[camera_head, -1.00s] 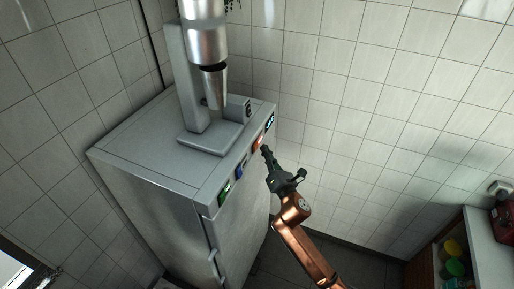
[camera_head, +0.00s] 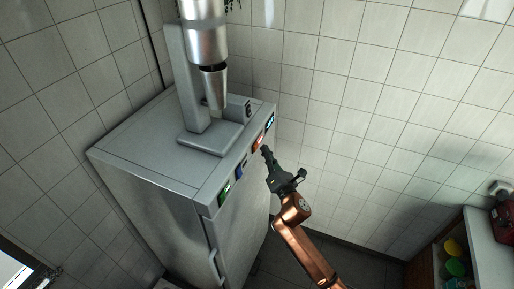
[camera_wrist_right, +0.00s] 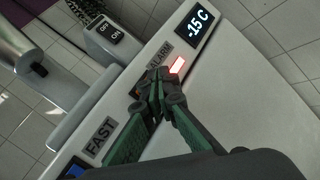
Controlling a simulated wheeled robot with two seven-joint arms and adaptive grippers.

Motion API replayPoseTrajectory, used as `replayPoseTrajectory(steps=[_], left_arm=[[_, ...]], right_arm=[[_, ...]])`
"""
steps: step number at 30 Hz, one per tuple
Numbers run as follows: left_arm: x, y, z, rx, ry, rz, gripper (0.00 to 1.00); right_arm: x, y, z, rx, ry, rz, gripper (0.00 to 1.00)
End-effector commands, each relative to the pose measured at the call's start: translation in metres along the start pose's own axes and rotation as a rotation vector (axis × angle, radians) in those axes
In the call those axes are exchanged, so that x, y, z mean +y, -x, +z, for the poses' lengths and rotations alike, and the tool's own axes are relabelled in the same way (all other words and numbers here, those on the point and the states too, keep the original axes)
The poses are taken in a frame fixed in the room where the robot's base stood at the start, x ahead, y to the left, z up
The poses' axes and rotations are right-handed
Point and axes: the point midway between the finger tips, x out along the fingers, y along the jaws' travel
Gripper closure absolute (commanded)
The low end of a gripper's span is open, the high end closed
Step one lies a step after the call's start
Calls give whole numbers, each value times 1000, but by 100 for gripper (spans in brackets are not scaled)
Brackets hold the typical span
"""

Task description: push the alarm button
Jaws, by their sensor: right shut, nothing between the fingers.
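The alarm button (camera_wrist_right: 177,65) glows red on the machine's front panel, beside the ALARM label (camera_wrist_right: 159,54) in the right wrist view. In the head view the button (camera_head: 258,142) shows small and orange-red on the front top edge. My right gripper (camera_wrist_right: 152,88) is shut and empty, with its fingertips right by the button and partly over the panel around it. I cannot tell whether they touch the button. In the head view the right gripper (camera_head: 266,151) points at the panel from the front. My left gripper is not in view.
A FAST label (camera_wrist_right: 99,140) with a blue button (camera_wrist_right: 75,171) lies along the same panel. A -15 C display (camera_wrist_right: 200,30) and an on/off switch (camera_wrist_right: 103,35) sit nearby. The grey machine (camera_head: 140,150) stands near tiled walls. A shelf with coloured items is at right.

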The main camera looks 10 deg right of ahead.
Motion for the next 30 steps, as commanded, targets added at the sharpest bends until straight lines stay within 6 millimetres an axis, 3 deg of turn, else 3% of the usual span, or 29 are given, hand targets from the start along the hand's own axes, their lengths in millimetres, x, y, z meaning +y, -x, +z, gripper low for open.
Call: replayPoseTrajectory(steps=[30], left_arm=[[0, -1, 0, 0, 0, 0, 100]], right_arm=[[6, -8, -6, 0, 0, 0, 100]])
